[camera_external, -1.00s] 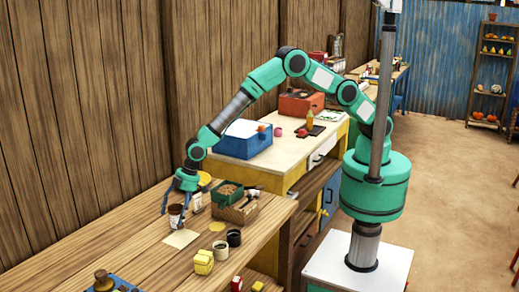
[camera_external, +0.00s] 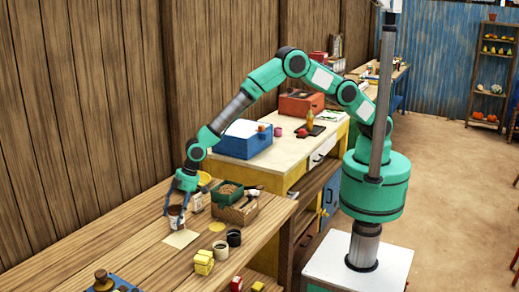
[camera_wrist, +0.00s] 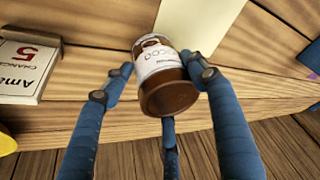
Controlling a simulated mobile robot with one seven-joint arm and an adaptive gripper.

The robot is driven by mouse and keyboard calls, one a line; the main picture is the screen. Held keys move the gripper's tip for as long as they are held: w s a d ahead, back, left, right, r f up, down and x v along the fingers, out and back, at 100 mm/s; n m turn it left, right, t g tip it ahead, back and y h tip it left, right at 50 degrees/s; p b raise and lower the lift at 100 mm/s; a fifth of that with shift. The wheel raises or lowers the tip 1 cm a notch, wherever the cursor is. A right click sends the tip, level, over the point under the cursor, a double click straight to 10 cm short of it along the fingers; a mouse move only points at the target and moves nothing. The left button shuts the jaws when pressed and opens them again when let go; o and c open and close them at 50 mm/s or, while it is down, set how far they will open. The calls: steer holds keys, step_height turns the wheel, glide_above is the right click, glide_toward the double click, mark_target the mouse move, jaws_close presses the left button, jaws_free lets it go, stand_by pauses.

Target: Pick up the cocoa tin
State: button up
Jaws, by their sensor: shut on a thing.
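The cocoa tin (camera_wrist: 168,85) is brown with a pale label, part of which reads "cocoa". My gripper (camera_wrist: 165,88) has its blue fingers closed around the sides of the tin in the wrist view. In the external view the tin (camera_external: 175,216) is small, between the fingertips of my gripper (camera_external: 175,207), at the far side of the wooden bench (camera_external: 130,238). Whether its base touches the bench is hard to tell.
A paper sheet (camera_external: 181,238) lies just in front of the tin. The bench's left part is mostly clear.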

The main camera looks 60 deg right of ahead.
steer(key=shift+r+p, duration=0.8)
steer(key=shift+r, duration=4.15)
steer(key=shift+c, duration=0.2)
